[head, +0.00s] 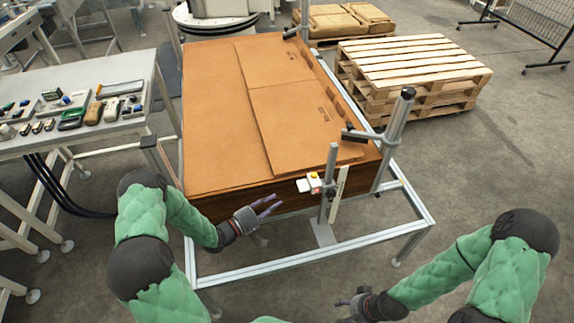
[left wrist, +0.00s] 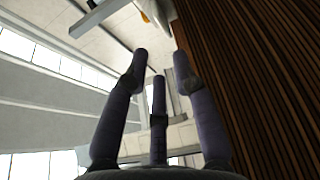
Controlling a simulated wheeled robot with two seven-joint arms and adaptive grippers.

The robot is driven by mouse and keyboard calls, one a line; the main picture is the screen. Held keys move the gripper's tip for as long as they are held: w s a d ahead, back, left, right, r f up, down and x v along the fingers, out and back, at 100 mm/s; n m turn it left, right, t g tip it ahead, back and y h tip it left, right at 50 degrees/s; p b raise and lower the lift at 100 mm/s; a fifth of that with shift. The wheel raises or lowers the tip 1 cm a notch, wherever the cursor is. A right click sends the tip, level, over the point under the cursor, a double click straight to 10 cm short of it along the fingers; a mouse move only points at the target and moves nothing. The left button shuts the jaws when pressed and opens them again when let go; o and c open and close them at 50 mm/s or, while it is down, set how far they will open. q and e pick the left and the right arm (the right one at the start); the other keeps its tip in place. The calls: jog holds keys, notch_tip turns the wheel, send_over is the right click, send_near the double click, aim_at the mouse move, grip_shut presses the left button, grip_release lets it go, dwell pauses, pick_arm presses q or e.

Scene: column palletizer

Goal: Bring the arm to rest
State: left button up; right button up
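My left gripper (head: 268,206) is in front of the near side of the cardboard stack (head: 215,120), beside its lower layers and apart from them as far as I can tell. In the left wrist view, its purple fingers (left wrist: 158,75) are spread with nothing between them, and the layered edge of the stack (left wrist: 255,90) fills the right side. My right gripper (head: 345,303) is low at the bottom centre of the head view. Only a small part of its fingers shows, and I see nothing held in it.
A table (head: 60,145) with small devices stands left. Wooden pallets (head: 410,65) stand back right. The floor (head: 480,140) at right is clear.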

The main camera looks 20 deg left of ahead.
pick_arm(q)
jog(key=s+d+f+m+g+y, duration=0.35)
jog(key=d+f+g, duration=0.25)
jog(key=d+f, duration=0.3)
jog(key=s+d+f+m+g, duration=0.1)
jog(key=s+g, duration=0.2)
jog(key=s, duration=0.3)
jog(key=s+d+f+m+g+y, duration=0.1)
jog(key=s+d+f+m+g, duration=0.1)
jog(key=s, duration=0.4)
jog(key=s+d+f+m+g+y, duration=0.1)
jog(key=s+d+m+g, duration=0.1)
jog(key=s, duration=0.4)
jog(key=shift+s+f+g, duration=0.25)
jog(key=shift+g, duration=0.55)
jog(key=shift+m, duration=0.25)
